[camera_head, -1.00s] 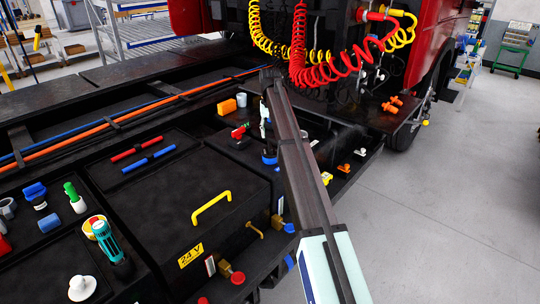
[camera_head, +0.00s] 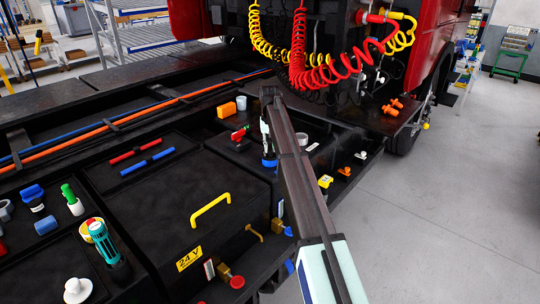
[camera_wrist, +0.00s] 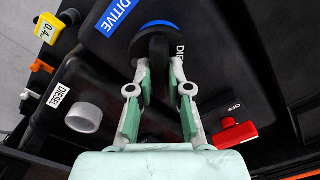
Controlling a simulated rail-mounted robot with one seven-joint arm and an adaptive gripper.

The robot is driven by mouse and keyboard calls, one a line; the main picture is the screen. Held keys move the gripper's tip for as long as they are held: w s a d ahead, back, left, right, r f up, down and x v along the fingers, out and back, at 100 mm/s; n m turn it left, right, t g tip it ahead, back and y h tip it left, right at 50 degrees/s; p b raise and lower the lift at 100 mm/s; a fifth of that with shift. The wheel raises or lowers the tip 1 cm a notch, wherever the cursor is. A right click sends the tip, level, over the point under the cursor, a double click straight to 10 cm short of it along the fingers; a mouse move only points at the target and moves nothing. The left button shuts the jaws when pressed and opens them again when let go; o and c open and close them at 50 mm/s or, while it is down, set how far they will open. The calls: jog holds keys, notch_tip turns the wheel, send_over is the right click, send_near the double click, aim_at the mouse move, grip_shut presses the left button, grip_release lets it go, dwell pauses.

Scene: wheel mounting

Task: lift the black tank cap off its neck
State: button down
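The black tank cap (camera_wrist: 153,45) is a round black piece with a blue ring at its far edge, beside the blue additive label. My gripper (camera_wrist: 161,68) has its fingers drawn close together on either side of the cap's black middle part. The fingers appear to bear on it from both sides. The neck below is hidden by the cap. In the head view my gripper (camera_head: 268,150) points down among the tanks, with a bit of blue (camera_head: 269,163) at its tips. The cap itself is mostly hidden there by my arm.
A yellow cap (camera_head: 325,181) sits at the right edge. A box with a yellow handle (camera_head: 211,207) stands left. Coiled hoses (camera_head: 300,60) hang behind.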

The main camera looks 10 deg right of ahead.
aim_at(270, 147)
jog(key=shift+r, duration=0.2)
dwell(0.4)
jog(key=shift+r+p, duration=0.5)
jog(key=shift+r, duration=0.3)
jog(key=shift+r, duration=0.15)
jog(key=shift+r+p, duration=1.2)
jog(key=shift+r, duration=1.15)
